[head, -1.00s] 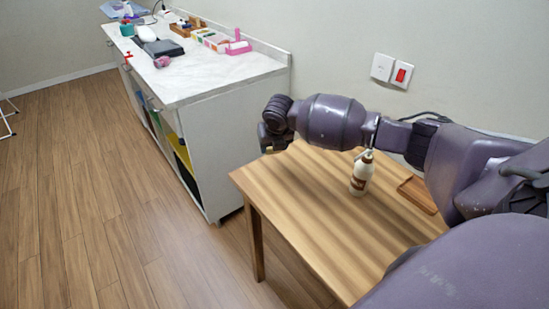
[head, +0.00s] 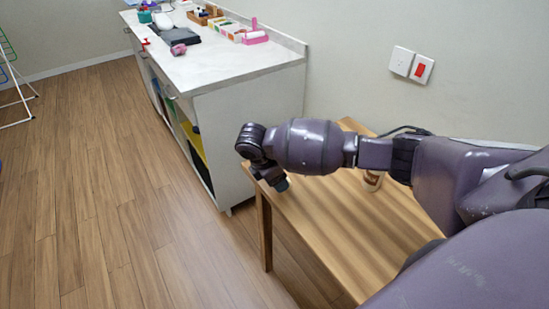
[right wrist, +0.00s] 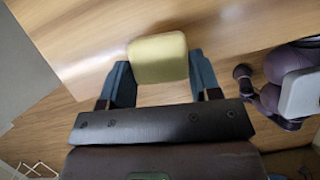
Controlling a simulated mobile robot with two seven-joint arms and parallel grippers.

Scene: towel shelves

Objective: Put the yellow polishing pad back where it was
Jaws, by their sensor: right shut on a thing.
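The yellow polishing pad (right wrist: 158,57) is a pale yellow block with rounded corners in the right wrist view. My right gripper (right wrist: 161,80) is shut on it, with one blue-grey finger on each side. In the head view my right gripper (head: 272,178) hangs over the left edge of the wooden table (head: 335,215), and the pad cannot be made out there. My left gripper is not in view.
A bottle (head: 373,181) stands on the table, mostly hidden behind my right arm. A white cabinet (head: 245,133) with open shelves and a cluttered top stands behind. A yellow item (head: 194,144) shows on its shelves.

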